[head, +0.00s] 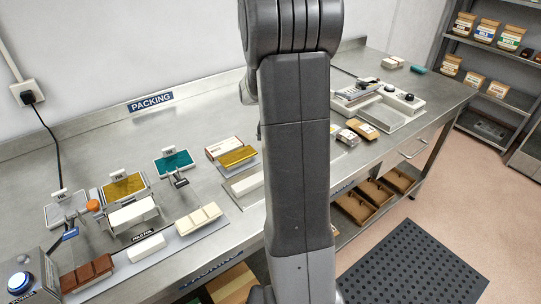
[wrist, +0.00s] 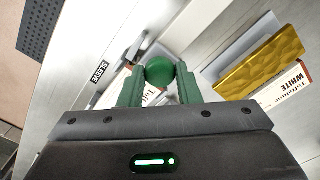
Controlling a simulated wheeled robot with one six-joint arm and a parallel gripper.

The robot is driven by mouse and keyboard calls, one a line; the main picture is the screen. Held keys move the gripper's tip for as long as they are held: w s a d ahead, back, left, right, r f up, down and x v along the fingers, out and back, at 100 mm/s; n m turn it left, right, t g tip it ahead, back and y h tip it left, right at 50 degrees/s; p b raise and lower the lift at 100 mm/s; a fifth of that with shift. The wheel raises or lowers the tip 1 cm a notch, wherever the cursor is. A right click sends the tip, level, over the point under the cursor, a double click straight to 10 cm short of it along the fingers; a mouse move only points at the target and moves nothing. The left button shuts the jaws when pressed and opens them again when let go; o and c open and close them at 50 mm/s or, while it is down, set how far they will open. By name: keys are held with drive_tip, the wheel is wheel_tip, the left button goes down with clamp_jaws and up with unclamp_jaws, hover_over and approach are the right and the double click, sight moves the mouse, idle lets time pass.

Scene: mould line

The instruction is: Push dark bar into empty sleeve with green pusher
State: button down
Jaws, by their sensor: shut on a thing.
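My gripper (wrist: 159,82) is shut on the green pusher (wrist: 159,71), whose round green end shows between the fingers in the wrist view. In the head view my arm hides both. Just beyond the pusher, a white printed sleeve (wrist: 150,96) shows in part; I cannot tell whether it is empty or touches the pusher. A plate marked SLEEVE (wrist: 99,66) lies to the left of it. A dark brown segmented bar (head: 87,274) lies on the grey mat at the front left in the head view, apart from the gripper.
A gold bar (wrist: 260,63) lies by a box marked WHITE (wrist: 290,88). A cream bar (head: 199,219) and a white block (head: 146,247) share the mat with the dark bar. Trays and packs (head: 360,129) stand on the bench to the right of my arm.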

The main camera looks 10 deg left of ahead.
drive_tip(key=shift+w+d+r, duration=0.1)
drive_tip(key=shift+w, duration=0.05)
drive_tip(key=c, duration=1.4)
unclamp_jaws()
drive_tip(key=o, duration=0.3)
drive_tip(key=shift+w+d, duration=0.1)
drive_tip(key=shift+d, duration=0.05)
drive_tip(key=shift+o, duration=0.2)
wheel_tip(320, 180, up, 14)
drive_tip(key=shift+b, duration=0.35)
